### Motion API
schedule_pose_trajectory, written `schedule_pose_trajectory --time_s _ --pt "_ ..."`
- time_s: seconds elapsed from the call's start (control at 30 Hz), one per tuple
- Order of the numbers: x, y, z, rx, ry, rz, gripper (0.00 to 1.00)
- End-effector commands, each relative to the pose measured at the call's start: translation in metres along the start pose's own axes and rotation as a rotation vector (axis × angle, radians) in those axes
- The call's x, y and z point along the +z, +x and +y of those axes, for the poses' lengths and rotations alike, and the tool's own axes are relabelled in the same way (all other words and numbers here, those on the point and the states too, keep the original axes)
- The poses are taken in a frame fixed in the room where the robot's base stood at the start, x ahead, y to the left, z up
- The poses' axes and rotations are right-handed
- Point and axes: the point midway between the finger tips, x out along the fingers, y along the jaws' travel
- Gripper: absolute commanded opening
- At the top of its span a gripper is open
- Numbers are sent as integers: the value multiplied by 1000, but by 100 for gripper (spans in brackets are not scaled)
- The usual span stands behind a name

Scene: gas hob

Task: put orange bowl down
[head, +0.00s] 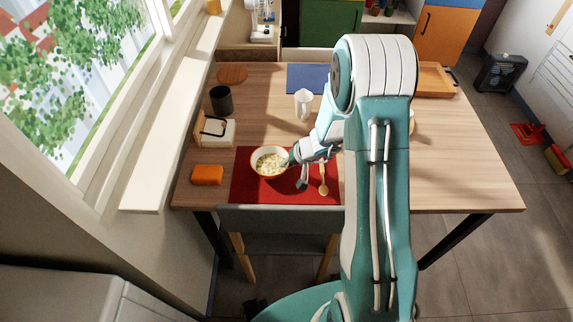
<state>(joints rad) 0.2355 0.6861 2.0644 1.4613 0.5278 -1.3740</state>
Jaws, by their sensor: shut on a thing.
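The orange bowl (270,163) has a white inside and holds pale food. It is over the red placemat (247,191) near the table's front edge; I cannot tell whether it touches the mat. My gripper (292,160) is at the bowl's right rim, shut on it. Part of the fingers is hard to make out at this size. A wooden spoon (323,180) lies on the mat to the right of the bowl.
The wooden table (460,170) also holds an orange sponge (207,175), a napkin holder (215,130), a dark cup (221,100), a white mug (303,104) and a blue mat (309,78). A chair (280,220) stands at the front edge. My arm hides the middle.

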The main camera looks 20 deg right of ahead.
Motion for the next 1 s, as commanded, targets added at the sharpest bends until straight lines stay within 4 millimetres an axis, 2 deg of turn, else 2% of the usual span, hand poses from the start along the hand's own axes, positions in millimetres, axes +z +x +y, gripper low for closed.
schedule_pose_trajectory --time_s 0.27,0.3,0.33,0.37,0.77,0.87,1.0 --pt "1 5 3 -1 -1 3 0" --pt "1 5 3 0 -1 2 28" --pt "1 5 3 0 -1 2 41" --pt "1 5 3 -1 -1 2 49" --pt "1 2 3 -1 -2 2 49" --pt "0 -8 3 -1 -1 5 49" --pt "0 -34 3 -1 -2 7 49"
